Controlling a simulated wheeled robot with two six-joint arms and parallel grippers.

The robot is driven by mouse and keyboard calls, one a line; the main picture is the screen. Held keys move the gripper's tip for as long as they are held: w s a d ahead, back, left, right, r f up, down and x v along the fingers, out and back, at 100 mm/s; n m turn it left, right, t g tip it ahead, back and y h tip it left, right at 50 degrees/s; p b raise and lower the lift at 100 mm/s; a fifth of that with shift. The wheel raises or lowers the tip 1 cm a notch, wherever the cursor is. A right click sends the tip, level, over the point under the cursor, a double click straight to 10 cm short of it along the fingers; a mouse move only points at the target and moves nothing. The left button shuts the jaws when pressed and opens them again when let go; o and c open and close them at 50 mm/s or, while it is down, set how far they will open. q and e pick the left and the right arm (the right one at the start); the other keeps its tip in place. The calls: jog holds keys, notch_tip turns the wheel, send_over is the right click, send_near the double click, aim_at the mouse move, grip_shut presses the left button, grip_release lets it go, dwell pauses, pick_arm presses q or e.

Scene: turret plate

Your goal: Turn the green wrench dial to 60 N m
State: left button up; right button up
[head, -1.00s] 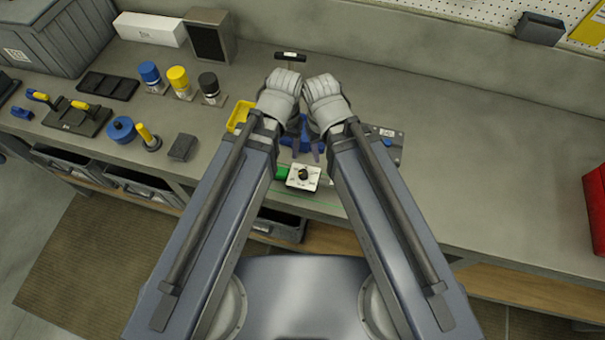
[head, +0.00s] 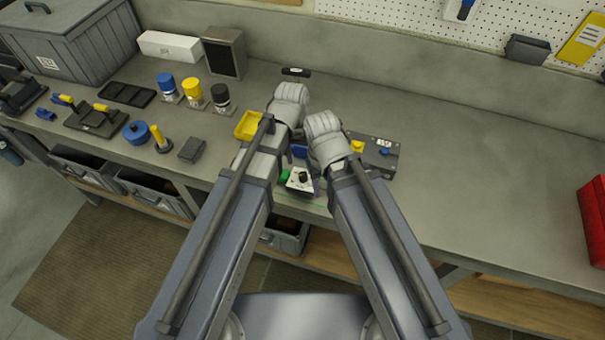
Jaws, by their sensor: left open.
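A small white dial plate (head: 297,186) with a black knob (head: 303,176) sits near the front edge of the bench, below my two wrists. A green piece (head: 285,176) shows at its left side. The scale marks are too small to read. My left gripper (head: 297,153) is open, just behind the dial plate, and largely hidden by my forearms. My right gripper (head: 317,186) is mostly covered by its own wrist. Only a sliver of a finger shows close to the right side of the plate, and I cannot tell whether it touches.
A yellow bin (head: 248,126) stands left of my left wrist. A grey plate with yellow and blue knobs (head: 384,165) lies right of my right wrist. Blue, yellow and black capped pieces (head: 193,92) stand at the left. A red case (head: 596,222) is far right.

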aim_at(303, 175)
pick_arm(q)
jog(key=f+b, duration=0.6)
jog(key=shift+d+f, duration=0.25)
jog(key=shift+f, duration=0.15)
pick_arm(e)
notch_tip(303, 175, down, 7)
jog(key=shift+w+r, duration=0.1)
jog(key=shift+r, duration=0.05)
pick_arm(q)
jog(key=shift+c, duration=0.4)
grip_shut()
